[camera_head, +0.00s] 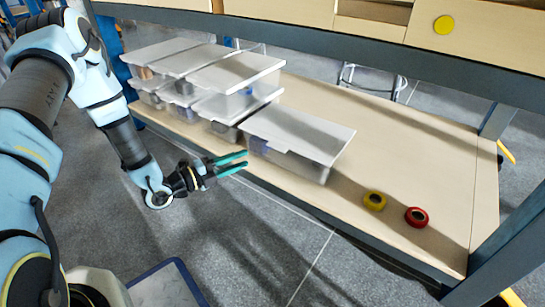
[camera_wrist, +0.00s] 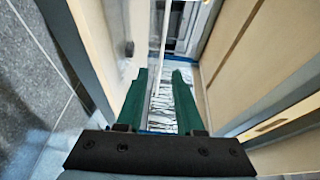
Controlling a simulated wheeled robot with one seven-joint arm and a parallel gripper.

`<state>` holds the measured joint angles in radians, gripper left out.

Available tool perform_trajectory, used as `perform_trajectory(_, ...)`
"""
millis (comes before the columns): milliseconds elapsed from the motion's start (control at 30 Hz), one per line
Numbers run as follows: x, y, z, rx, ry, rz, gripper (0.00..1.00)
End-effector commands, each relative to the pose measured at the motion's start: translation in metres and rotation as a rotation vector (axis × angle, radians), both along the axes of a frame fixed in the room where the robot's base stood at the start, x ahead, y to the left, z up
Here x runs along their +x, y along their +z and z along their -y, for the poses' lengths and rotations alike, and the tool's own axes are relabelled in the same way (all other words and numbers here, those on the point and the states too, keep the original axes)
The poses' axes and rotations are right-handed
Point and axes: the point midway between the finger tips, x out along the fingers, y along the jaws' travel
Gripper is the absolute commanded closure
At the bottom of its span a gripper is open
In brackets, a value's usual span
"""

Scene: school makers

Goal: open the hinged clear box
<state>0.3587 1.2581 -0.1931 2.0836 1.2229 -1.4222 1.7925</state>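Several clear boxes with whitish lids stand on the wooden shelf in the head view, some stacked. The nearest clear box (camera_head: 290,160) stands at the right end of the group, with its lid (camera_head: 300,130) down and flat. I cannot tell which box is the hinged one. My gripper (camera_head: 245,161) has green fingers and is at the front left of that nearest box, near the shelf's front edge. In the wrist view my gripper (camera_wrist: 162,75) has its fingers apart, with nothing clearly held between them. Contact with the box cannot be made out.
A yellow roll (camera_head: 375,201) and a red roll (camera_head: 416,217) lie on the shelf (camera_head: 420,150) right of the boxes. A dark blue beam (camera_head: 380,60) crosses above the shelf. The shelf behind the rolls is clear, and grey floor lies in front.

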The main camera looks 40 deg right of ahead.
Motion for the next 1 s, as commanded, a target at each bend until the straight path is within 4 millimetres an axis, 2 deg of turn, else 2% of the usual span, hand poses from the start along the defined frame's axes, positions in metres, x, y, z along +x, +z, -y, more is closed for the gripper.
perform_trajectory(167, -0.01, -0.002, 0.011, -0.046, -0.02, 0.021, 0.64)
perform_trajectory(500, -0.017, -0.004, 0.07, -0.043, -0.019, 0.021, 0.64)
perform_trajectory(700, -0.02, -0.003, 0.098, -0.043, -0.018, 0.019, 0.64)
perform_trajectory(1000, -0.021, -0.001, 0.109, -0.041, -0.016, 0.018, 0.64)
